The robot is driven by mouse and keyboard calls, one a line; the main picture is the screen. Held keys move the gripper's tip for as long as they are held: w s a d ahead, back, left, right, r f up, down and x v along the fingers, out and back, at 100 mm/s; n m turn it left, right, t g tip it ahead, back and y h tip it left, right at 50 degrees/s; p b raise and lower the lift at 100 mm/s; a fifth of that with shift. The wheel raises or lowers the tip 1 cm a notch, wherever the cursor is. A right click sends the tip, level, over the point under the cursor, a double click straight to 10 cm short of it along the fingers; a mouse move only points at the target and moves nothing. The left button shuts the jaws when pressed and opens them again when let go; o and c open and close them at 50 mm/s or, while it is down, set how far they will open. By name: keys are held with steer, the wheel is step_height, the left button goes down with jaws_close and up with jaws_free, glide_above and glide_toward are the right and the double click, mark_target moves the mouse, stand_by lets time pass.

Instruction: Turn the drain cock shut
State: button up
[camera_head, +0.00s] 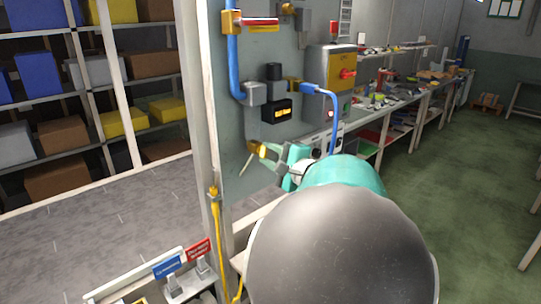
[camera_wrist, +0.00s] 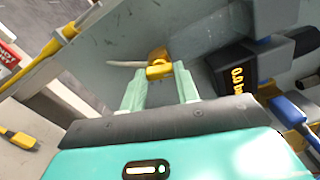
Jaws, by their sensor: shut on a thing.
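The drain cock (camera_head: 255,148) is a small brass-yellow fitting low on the grey panel, under a grey pipe block. A thin pale spout slants down from it. In the wrist view its yellow handle (camera_wrist: 158,71) lies crosswise between my fingertips, with the rounded body just beyond and the pale spout to the left. My gripper (camera_head: 273,155) has its pale green fingers shut on the handle, one finger at each end, also in the wrist view (camera_wrist: 160,78). My arm hides part of the panel below.
A black gauge box with a yellow display (camera_head: 279,113) sits right of the cock, near a blue hose (camera_head: 333,118). A red-handled valve (camera_head: 260,23) is above. A yellow hose (camera_head: 215,225) runs down the post at left. A grey box with a red knob (camera_head: 330,75) is further right.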

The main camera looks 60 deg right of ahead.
steer(key=shift+n, duration=1.5)
steer(key=o, duration=1)
steer(key=v, duration=1.3)
steer(key=shift+s, duration=0.4)
